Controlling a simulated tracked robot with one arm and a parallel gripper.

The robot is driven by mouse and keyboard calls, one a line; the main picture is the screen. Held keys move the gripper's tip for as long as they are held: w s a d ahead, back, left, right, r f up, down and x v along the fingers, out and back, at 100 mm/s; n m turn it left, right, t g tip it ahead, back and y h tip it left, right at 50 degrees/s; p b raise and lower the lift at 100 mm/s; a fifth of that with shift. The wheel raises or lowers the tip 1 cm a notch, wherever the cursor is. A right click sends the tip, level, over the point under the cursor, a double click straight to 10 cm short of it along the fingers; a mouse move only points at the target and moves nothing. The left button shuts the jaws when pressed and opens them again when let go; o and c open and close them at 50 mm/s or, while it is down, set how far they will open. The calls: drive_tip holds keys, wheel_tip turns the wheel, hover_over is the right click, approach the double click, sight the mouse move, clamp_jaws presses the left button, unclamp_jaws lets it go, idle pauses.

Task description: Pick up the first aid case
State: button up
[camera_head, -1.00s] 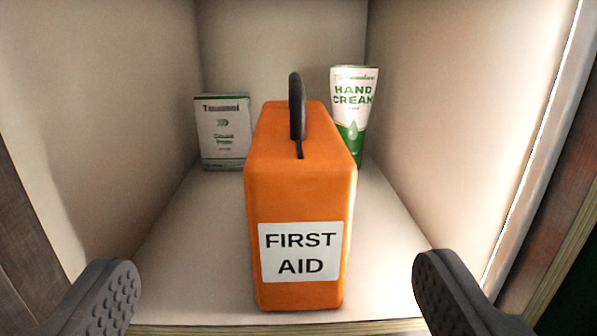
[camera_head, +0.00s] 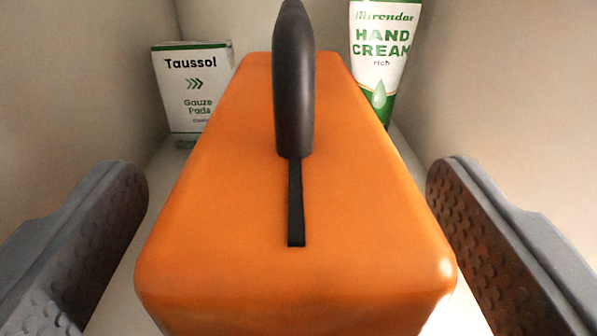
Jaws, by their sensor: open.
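The orange first aid case (camera_head: 225,220) stands upright in the compartment, its narrow end toward me and its top filling the middle of the view. A black handle (camera_head: 293,95) rises from its top, with a dark slot in front of it. The label on the near face is out of view now. My gripper (camera_head: 287,215) is open, with one dark, dimpled finger on each side of the case. A gap shows between each finger and the case, so neither appears to touch it.
A white and green gauze pads box (camera_head: 193,95) stands behind the case on the left. A hand cream tube (camera_head: 382,60) stands behind it on the right, close to the case. Pale compartment walls (camera_head: 510,90) rise close outside both fingers.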

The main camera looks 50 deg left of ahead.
drive_tip(key=x, duration=0.3)
drive_tip(key=shift+w+a+f, duration=0.1)
drive_tip(key=shift+w, duration=0.1)
drive_tip(key=c, duration=1.4)
